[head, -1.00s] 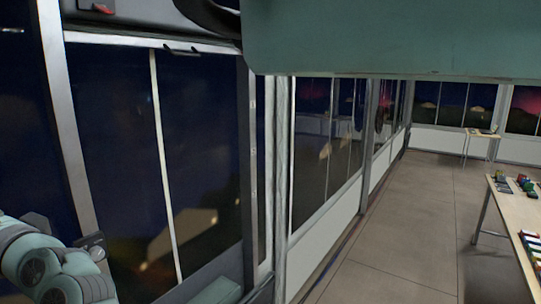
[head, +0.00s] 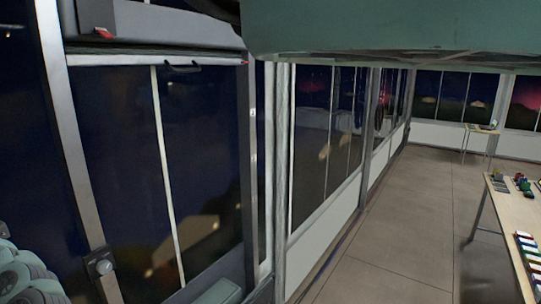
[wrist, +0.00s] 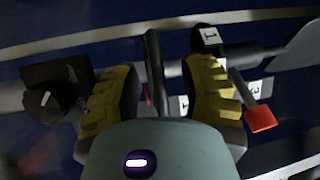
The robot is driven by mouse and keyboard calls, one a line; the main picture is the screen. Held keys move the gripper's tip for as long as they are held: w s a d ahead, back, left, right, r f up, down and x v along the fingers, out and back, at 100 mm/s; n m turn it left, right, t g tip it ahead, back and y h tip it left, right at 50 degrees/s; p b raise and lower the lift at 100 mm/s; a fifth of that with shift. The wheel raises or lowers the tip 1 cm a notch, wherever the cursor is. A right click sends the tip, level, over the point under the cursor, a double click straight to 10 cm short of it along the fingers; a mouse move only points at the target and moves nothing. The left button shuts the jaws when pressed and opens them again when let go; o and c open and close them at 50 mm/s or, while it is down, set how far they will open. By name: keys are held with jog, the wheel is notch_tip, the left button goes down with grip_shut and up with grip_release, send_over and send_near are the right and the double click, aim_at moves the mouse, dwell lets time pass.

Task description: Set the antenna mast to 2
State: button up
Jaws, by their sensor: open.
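My gripper (wrist: 158,76) is open in the wrist view, with a yellow-padded finger on each side. A dark upright bar (wrist: 153,60) shows in the gap between the fingers; I cannot tell whether it touches them. Right of the right finger is a thin lever with a red tip (wrist: 261,118), apart from the gap. A white label marked 1 (wrist: 210,37) is above it, and a label that seems to read 2 (wrist: 250,88) is beside it. I cannot tell for sure which part is the antenna mast control.
A dark knob (wrist: 45,101) is left of the gripper. In the head view, a grey overhead unit with a red part (head: 103,33) is at the upper left, above a window. A table (head: 512,215) stands right; the floor between is clear.

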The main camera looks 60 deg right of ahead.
jog(key=shift+o, duration=0.2)
grip_shut()
dwell(0.3)
